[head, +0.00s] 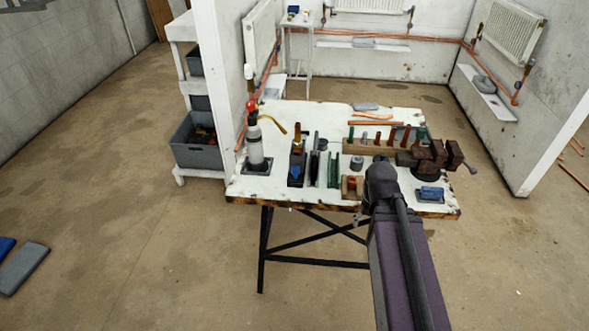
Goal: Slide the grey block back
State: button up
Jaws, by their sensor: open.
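The work table (330,115) has a white, worn top. I cannot tell for sure which thing is the grey block. A small grey cylinder-like piece (357,163) stands near the table's middle, and a flat grey piece (365,107) lies at the back edge. My arm comes in from the lower right. My gripper (366,208) is at the table's front edge, right of a small wooden block with a notch (352,187). It is mostly hidden by my own wrist and appears empty. Its fingertips show poorly.
A gas torch bottle (254,140) stands at the left, beside dark upright holders (298,165). A wooden rack with pipe pieces (352,147) and a brown vise (437,157) fill the right. A blue item (430,192) lies in front of the vise.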

jog(key=w+a+r+m+p, duration=0.1)
jog(key=w+a+r+p, duration=0.2)
jog(key=w, duration=0.4)
jog(key=w+a+r+p, duration=0.2)
jog(key=w+a, duration=0.3)
jog(key=w, duration=0.2)
notch_tip(320, 180, up, 4)
jog(key=m+p, duration=0.1)
jog(key=p, duration=0.3)
send_over(296, 168)
jog(key=shift+s+d+r, duration=0.15)
notch_tip(296, 168, down, 14)
jog(key=b, duration=1.3)
jog(key=shift+r+b, duration=0.1)
jog(key=shift+b, duration=0.25)
